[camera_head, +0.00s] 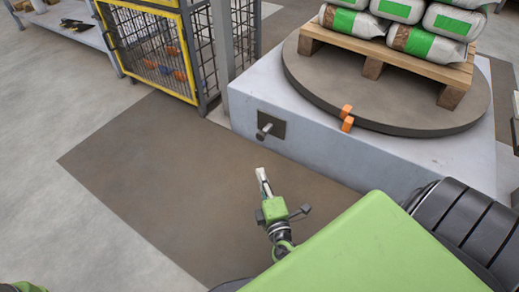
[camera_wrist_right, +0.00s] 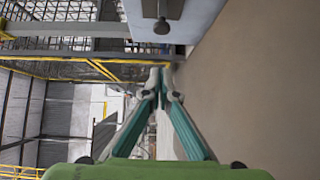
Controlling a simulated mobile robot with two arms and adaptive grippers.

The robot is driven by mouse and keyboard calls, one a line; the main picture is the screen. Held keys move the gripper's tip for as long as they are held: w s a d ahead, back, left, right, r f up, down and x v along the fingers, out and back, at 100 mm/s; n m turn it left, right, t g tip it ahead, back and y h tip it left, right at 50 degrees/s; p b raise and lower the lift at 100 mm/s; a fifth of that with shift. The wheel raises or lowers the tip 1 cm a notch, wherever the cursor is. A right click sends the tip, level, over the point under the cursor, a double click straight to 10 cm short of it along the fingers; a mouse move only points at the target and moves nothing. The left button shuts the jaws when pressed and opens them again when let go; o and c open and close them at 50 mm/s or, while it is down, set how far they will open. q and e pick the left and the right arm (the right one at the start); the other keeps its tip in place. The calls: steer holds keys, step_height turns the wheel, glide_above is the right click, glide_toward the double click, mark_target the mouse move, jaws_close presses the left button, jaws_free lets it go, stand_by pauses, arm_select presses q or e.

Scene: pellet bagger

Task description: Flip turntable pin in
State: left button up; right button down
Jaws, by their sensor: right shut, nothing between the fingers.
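The turntable pin (camera_head: 265,131) is a grey rod with a rounded end. It sticks out of a dark square plate on the side of the pale turntable base (camera_head: 330,150). In the right wrist view the pin (camera_wrist_right: 162,26) is near the top, beyond the fingertips. The round grey turntable (camera_head: 400,112) lies on the base. My right gripper (camera_head: 261,174) is shut and empty, in front of and below the pin in the head view, apart from it. Its fingertips meet in the right wrist view (camera_wrist_right: 161,76). My left gripper is not in view.
A wooden pallet (camera_head: 390,60) with several green and white bags stands on the turntable. A yellow-framed mesh cage (camera_head: 150,50) is at the left. The brown floor is clear.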

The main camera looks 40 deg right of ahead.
steer(key=b, duration=0.5)
glide_toward(257, 137)
steer(key=w+a, duration=0.2)
steer(key=w, duration=0.2)
steer(key=d, duration=0.2)
steer(key=w+d+b, duration=0.1)
steer(key=d, duration=0.1)
steer(key=shift+w+r, duration=0.1)
steer(key=shift+w, duration=0.1)
